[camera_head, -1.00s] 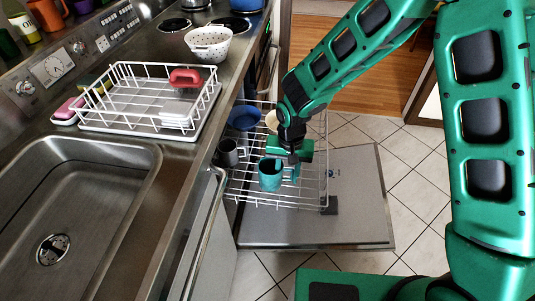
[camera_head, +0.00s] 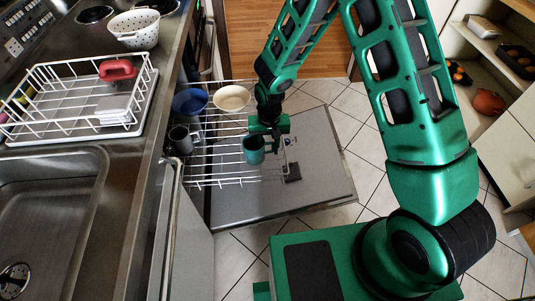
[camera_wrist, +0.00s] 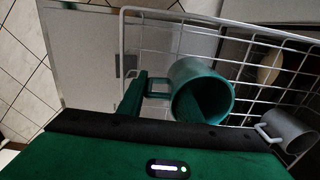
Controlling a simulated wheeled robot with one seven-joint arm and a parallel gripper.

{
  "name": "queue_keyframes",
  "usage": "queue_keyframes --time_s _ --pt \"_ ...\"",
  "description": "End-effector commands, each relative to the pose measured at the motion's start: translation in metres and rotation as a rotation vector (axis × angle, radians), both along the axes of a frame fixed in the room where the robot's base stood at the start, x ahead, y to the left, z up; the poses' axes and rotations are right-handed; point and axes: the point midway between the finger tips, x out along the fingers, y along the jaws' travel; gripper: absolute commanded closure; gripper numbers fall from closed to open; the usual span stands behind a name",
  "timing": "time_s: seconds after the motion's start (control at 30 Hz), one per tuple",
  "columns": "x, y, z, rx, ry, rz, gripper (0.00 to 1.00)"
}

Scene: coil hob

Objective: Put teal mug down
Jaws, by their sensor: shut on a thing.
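The teal mug (camera_head: 254,152) is at my gripper (camera_head: 271,140), over the outer part of the pulled-out dishwasher rack (camera_head: 215,184). My gripper is shut on it at its handle side. In the wrist view the teal mug (camera_wrist: 222,98) shows its open mouth, with its handle towards my green finger (camera_wrist: 132,97). The white rack wires (camera_wrist: 178,16) run behind and beside it. I cannot tell whether the mug's base touches the rack.
A grey mug (camera_head: 180,140), a blue bowl (camera_head: 190,101) and a cream bowl (camera_head: 232,97) are in the rack's inner and back parts. The open dishwasher door (camera_head: 250,208) lies below. The counter with the white dish drainer (camera_head: 60,126) is at left.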

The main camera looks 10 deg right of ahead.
Motion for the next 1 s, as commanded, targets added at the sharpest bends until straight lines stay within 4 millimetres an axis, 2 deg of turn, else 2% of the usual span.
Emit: queue_keyframes --time_s 0.33,0.67,0.7,0.77,1.0 --pt "-0.001 0.001 -0.038 -0.001 0.003 0.002 1.00" --pt "-0.001 0.001 -0.041 0.000 0.001 0.002 1.00" --pt "-0.001 0.001 -0.041 0.000 0.001 0.002 0.66" --pt "-0.001 0.001 -0.041 0.000 0.001 0.002 0.52" --pt "-0.001 0.001 -0.041 0.000 0.001 0.002 0.49"
